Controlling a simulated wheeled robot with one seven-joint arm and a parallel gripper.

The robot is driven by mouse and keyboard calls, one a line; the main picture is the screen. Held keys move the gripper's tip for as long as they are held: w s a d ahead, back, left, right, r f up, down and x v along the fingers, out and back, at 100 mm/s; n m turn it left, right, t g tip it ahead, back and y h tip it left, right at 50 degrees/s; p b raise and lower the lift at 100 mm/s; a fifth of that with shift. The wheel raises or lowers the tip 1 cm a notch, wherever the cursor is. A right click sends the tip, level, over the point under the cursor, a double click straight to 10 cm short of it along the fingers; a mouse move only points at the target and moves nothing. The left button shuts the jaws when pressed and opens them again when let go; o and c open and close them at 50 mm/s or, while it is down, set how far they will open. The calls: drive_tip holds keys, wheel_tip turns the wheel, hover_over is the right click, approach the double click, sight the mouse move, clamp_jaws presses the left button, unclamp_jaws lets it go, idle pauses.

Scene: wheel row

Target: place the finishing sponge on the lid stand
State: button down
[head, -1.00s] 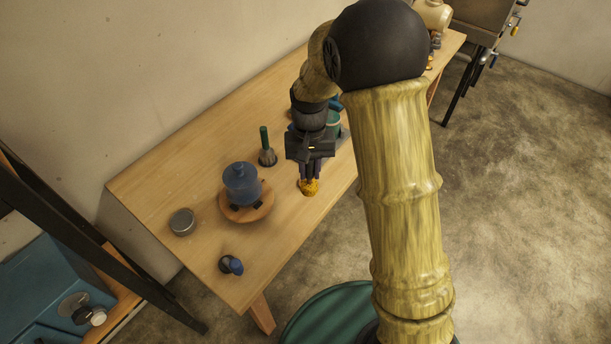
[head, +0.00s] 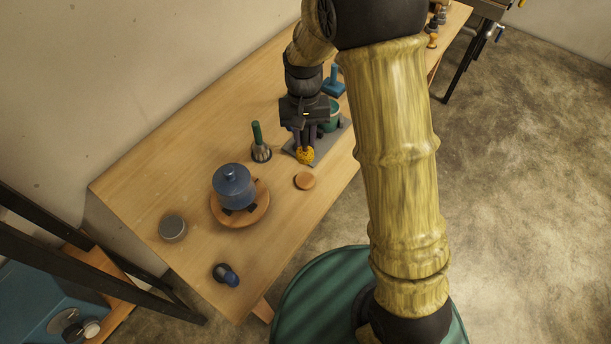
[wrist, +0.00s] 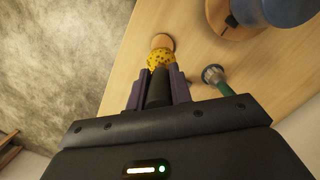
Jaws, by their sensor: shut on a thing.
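My gripper (head: 305,146) points down and is shut on the yellow, dark-speckled finishing sponge (head: 305,156). In the wrist view the sponge (wrist: 159,59) sticks out past the fingertips (wrist: 159,78). In the head view the sponge shows against the near-left part of a grey slab; I cannot tell its height above it. A small round wooden disc (head: 305,180), perhaps the lid stand, lies bare on the table just below the sponge in the picture. In the wrist view the disc (wrist: 162,40) shows just beyond the sponge, partly covered by it.
A blue lidded pot (head: 234,184) stands on a round wooden board (head: 257,212) to the left. A green-handled brush (head: 260,143) stands close left of my gripper. The grey slab (head: 340,130) bears a green container (head: 331,118). A tin (head: 172,228) and a dark-blue object (head: 226,275) lie further left.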

sight(305, 151)
drive_tip(key=shift+s+a, duration=0.1)
drive_tip(key=shift+s, duration=0.15)
wheel_tip(305, 151, down, 6)
drive_tip(key=shift+w+f+p, duration=0.1)
drive_tip(key=shift+w+p, duration=0.05)
drive_tip(key=shift+p, duration=0.25)
drive_tip(key=shift+f, duration=0.1)
drive_tip(key=shift+f, duration=1.75)
drive_tip(key=shift+f, duration=0.2)
drive_tip(key=c, duration=1.3)
unclamp_jaws()
drive_tip(key=shift+o, duration=0.2)
drive_tip(key=shift+r, duration=0.1)
